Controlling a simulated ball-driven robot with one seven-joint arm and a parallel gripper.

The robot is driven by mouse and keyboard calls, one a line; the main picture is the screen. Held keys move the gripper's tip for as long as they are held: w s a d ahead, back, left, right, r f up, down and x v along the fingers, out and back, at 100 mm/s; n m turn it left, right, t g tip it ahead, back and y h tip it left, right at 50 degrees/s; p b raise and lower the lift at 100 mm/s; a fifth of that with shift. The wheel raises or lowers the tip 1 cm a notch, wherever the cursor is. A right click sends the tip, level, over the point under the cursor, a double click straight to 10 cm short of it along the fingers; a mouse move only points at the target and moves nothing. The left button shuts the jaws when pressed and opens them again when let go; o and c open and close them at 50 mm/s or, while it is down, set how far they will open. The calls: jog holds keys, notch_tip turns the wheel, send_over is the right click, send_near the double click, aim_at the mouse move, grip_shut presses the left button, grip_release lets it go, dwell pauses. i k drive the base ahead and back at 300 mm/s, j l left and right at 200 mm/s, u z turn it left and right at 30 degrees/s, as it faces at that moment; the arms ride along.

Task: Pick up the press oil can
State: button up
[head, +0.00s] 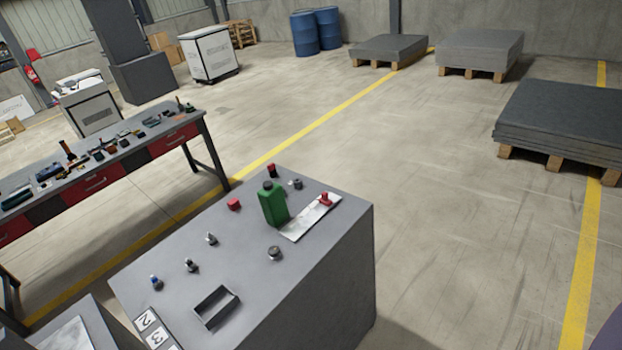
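A green can with a dark cap (273,203), which looks like the press oil can, stands upright on top of a grey cabinet (340,255). It is near the cabinet's far side, beside a pale flat plate (309,219) with a small red item (326,199) on it. Its base looks close to the plate's left end; I cannot tell if they touch. My gripper does not show in this view.
Small knobs and fittings, a red block (233,204) and an open rectangular tray (216,307) share the cabinet top. A tool-covered workbench (125,160) stands left. Pallets with grey sheets (563,115) stand at right. The floor between is clear.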

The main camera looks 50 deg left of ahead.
aim_at(273, 202)
jog(key=i+l+u, duration=0.15)
jog(key=i, duration=1.05)
jog(key=i+u, duration=0.8)
jog(key=u, duration=0.2)
jog(key=i+u, duration=0.25)
jog(key=u, duration=0.25)
jog(key=i+u, duration=0.25)
jog(key=u, duration=0.25)
jog(key=i+u, duration=0.2)
jog(key=u, duration=0.3)
